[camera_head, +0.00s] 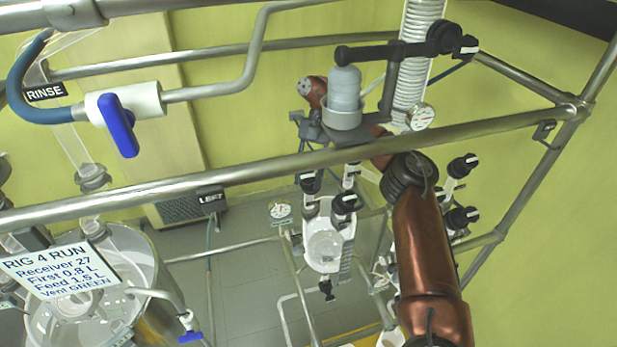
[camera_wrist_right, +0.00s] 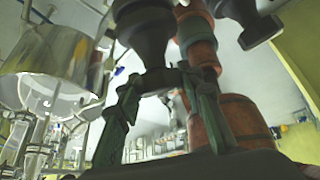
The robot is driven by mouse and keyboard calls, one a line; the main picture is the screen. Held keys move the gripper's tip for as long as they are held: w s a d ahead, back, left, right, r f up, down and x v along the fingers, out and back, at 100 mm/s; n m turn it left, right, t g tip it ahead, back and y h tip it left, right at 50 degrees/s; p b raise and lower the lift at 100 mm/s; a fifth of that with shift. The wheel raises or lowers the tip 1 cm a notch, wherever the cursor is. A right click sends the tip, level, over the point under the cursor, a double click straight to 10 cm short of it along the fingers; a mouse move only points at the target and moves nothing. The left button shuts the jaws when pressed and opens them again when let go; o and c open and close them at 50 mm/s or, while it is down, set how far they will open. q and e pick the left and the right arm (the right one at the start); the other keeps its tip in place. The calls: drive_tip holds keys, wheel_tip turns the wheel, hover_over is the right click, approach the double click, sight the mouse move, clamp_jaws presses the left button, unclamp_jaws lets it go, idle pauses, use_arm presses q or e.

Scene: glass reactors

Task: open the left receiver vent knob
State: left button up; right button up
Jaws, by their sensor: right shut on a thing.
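My right arm comes up from the lower right and bends behind the steel rail. My right gripper (camera_head: 311,140) is partly hidden by that rail, above the left knob. In the wrist view its dark green fingers (camera_wrist_right: 157,82) are shut on a dark knob-like part (camera_wrist_right: 146,28). Which way the knob is turned cannot be told. My left gripper is out of view.
A white bottle (camera_head: 344,88) stands in a holder just right of the gripper. More black knobs (camera_head: 462,216) are at the right. A glass vessel with a RIG 4 RUN card (camera_head: 58,275) is at lower left.

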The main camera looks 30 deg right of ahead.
drive_tip(key=shift+f+n+g+h, duration=0.3)
drive_tip(key=shift+n+g+h, duration=0.2)
idle(0.4)
drive_tip(key=o, duration=1.2)
drive_tip(key=shift+r, duration=0.1)
drive_tip(key=shift+c, duration=0.2)
drive_tip(key=shift+r, duration=0.1)
drive_tip(key=shift+m+t+y, duration=0.7)
drive_tip(key=shift+m+y, duration=0.1)
